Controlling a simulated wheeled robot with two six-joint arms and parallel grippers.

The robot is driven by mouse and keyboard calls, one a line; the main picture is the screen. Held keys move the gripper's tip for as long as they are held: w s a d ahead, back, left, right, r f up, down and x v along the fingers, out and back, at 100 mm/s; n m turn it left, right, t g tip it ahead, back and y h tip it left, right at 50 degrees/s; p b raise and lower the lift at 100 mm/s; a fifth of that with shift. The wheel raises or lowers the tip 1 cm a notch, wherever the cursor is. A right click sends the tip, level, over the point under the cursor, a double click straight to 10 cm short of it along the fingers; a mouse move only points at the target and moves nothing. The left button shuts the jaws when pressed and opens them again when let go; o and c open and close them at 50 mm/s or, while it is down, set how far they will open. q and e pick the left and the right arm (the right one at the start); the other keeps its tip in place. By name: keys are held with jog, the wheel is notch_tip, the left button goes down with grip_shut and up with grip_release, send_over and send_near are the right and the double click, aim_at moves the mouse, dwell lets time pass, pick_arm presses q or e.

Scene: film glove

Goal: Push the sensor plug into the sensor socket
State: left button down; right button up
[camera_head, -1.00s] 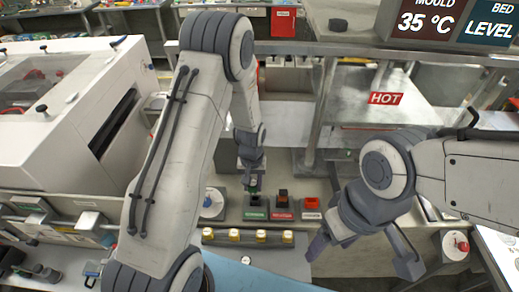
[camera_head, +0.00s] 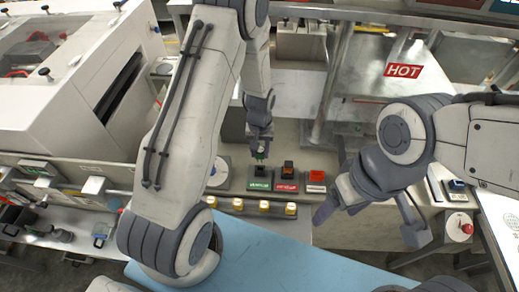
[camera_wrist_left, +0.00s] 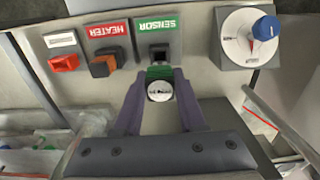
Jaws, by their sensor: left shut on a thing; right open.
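My left gripper (camera_head: 260,152) is shut on the green sensor plug (camera_wrist_left: 160,73), whose round white end (camera_wrist_left: 160,91) faces the wrist camera. The sensor socket (camera_wrist_left: 158,50) is a dark block with a green SENSOR label; in the head view it (camera_head: 259,182) lies just in front of the gripper. In the wrist view the plug overlaps the near edge of the socket block. I cannot tell whether the plug's tip touches or enters the opening. My right gripper (camera_head: 368,226) is open and empty, off to the right.
A dial with a blue knob (camera_wrist_left: 265,29) stands on the other side. Several yellow-topped pieces (camera_head: 264,206) line the front ledge.

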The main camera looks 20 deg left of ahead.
aim_at(260, 150)
pick_arm(q)
jog(key=shift+f+b, duration=1.2)
jog(key=shift+f, duration=0.7)
jog(key=shift+f+b, duration=1.35)
jog(key=shift+f, duration=0.35)
jog(key=shift+c, duration=2.1)
grip_release()
notch_tip(260, 150, up, 10)
jog(key=shift+r+b, duration=0.25)
jog(key=shift+b, duration=0.95)
